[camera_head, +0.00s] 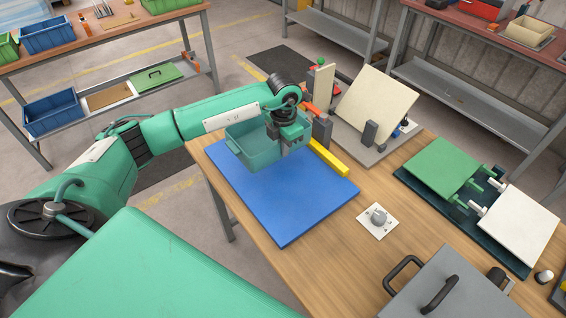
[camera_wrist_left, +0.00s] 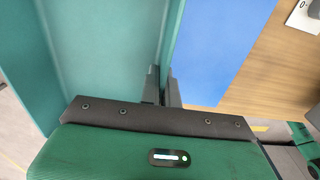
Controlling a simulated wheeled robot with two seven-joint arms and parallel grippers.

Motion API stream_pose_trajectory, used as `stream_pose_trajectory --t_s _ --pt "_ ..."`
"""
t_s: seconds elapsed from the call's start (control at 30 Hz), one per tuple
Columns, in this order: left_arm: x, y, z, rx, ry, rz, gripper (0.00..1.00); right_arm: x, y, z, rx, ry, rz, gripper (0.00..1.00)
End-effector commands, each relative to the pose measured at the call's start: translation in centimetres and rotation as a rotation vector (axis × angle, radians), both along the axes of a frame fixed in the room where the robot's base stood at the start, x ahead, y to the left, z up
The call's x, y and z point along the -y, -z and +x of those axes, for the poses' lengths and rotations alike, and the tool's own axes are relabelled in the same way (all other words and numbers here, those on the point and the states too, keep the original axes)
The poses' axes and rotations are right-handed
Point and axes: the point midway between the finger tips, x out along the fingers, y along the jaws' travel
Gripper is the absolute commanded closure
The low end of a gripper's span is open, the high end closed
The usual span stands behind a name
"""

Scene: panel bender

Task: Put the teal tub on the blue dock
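The teal tub (camera_head: 245,148) is an open box, upright, over the far left part of the blue dock (camera_head: 285,205), a flat blue mat on the wooden bench. I cannot tell whether its base touches the dock. My left gripper (camera_head: 291,147) is at the tub's right side. In the left wrist view the fingers (camera_wrist_left: 163,88) are closed on the tub's wall, with the tub's interior (camera_wrist_left: 100,45) to the left and the blue dock (camera_wrist_left: 218,45) to the right. My right gripper is not in view.
A yellow bar (camera_head: 328,157) lies along the dock's far edge. Behind it stands a grey fixture with a cream panel (camera_head: 376,105). A dial plate (camera_head: 377,220) is right of the dock. Green (camera_head: 443,165) and white (camera_head: 515,228) panels and a grey handled box (camera_head: 450,285) occupy the right.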

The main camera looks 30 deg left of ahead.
Motion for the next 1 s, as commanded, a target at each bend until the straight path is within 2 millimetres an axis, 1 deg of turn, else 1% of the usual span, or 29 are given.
stream_pose_trajectory --t_s 0.03,0.1,0.2,0.43,0.63,0.7,0.9,1.0 --pt "0.1 0.9 -0.1 -0.005 -0.001 -0.001 1.0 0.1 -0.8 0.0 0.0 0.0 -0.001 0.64" --pt "0.1 2.4 -0.1 -0.003 -0.001 -0.001 1.0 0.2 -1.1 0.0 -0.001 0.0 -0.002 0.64" --pt "0.0 3.8 0.0 -0.001 0.0 -0.001 1.0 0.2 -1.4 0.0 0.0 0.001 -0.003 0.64" --pt "0.1 5.6 0.0 -0.002 0.0 -0.001 1.0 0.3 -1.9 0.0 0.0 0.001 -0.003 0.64" --pt "0.1 8.4 0.0 0.0 0.0 -0.001 1.0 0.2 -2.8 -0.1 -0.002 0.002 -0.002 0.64" --pt "0.1 8.9 0.0 0.001 0.001 0.0 1.0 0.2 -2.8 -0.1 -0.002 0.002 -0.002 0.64" --pt "0.0 8.9 0.0 0.002 0.001 -0.001 1.0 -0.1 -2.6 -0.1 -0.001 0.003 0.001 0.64" --pt "0.0 9.3 0.0 0.001 0.001 0.0 1.0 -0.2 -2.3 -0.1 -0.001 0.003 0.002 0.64"
